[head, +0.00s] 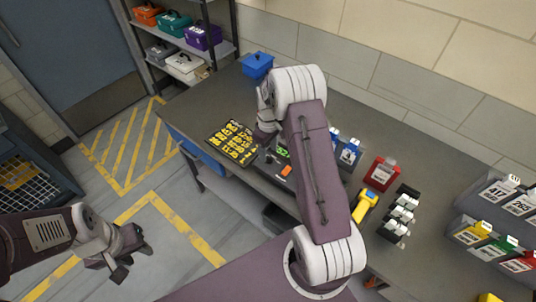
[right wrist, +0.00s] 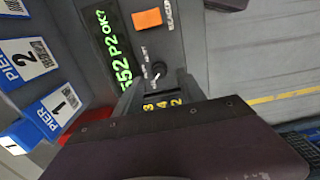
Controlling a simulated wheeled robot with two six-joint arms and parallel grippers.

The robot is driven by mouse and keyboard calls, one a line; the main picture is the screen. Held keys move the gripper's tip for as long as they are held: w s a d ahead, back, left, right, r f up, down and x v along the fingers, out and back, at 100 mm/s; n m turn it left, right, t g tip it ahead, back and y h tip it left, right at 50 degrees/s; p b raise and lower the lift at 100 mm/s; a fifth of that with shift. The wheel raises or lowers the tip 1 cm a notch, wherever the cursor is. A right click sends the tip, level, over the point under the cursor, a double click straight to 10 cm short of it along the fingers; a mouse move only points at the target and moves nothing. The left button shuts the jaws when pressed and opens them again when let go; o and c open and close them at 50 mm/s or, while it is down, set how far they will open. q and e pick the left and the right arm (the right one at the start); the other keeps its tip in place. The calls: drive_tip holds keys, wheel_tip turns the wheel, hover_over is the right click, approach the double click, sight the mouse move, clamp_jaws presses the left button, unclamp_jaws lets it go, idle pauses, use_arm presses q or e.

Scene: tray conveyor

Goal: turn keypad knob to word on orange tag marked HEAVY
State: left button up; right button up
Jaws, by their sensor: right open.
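The keypad unit (head: 268,163) sits on the bench, partly behind my right arm; in the right wrist view its green display (right wrist: 105,35) reads about "552 P2 OK?". Its small dark knob (right wrist: 158,69) has a pale pointer and small printed words around it that I cannot read reliably. A plain orange piece (right wrist: 147,18) lies beside the display; I see no word HEAVY on it. Yellow keys (right wrist: 160,103) show below the knob. My right gripper (right wrist: 212,55) is open, its fingers framing the view around the panel, not closed on the knob. My left gripper (head: 133,262) is open and empty over the floor.
A black board with yellow labels (head: 232,143) lies left of the unit. Blue PIER cards (right wrist: 55,107) stand beside it. A red bin (head: 381,173), yellow scanner (head: 364,206) and black-and-white rack (head: 399,216) are to the right. A blue box (head: 257,65) stands at the back.

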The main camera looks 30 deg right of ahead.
sight(269, 159)
drive_tip(key=shift+s+f, duration=0.1)
drive_tip(key=shift+f, duration=0.7)
drive_tip(key=shift+s+d+f, duration=0.15)
drive_tip(key=shift+f, duration=0.45)
drive_tip(key=shift+c, duration=0.6)
clamp_jaws()
